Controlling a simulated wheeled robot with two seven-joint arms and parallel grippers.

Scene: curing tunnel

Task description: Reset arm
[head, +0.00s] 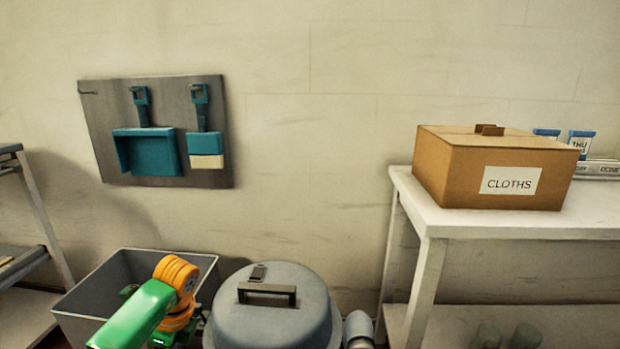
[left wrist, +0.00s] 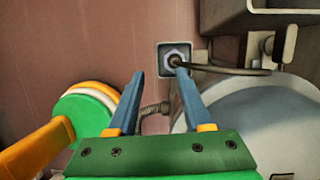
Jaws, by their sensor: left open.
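My left gripper (left wrist: 160,76) shows in the left wrist view, with its two blue fingers apart and nothing between them. The right fingertip overlaps, in the picture, a square fitting (left wrist: 164,48) with a round metal centre; I cannot tell whether they touch. In the head view my left arm, green and orange, comes in at the bottom left, in front of a grey bin; its gripper cannot be made out there. My right arm and gripper are in neither view.
The grey bin (head: 78,300) stands beside a round grey lidded drum (head: 270,322) with a black handle. A white table (head: 480,222) at the right bears a cardboard box (head: 440,175) labelled CLOTHS. A board (head: 105,110) with a blue dustpan and brush hangs on the wall.

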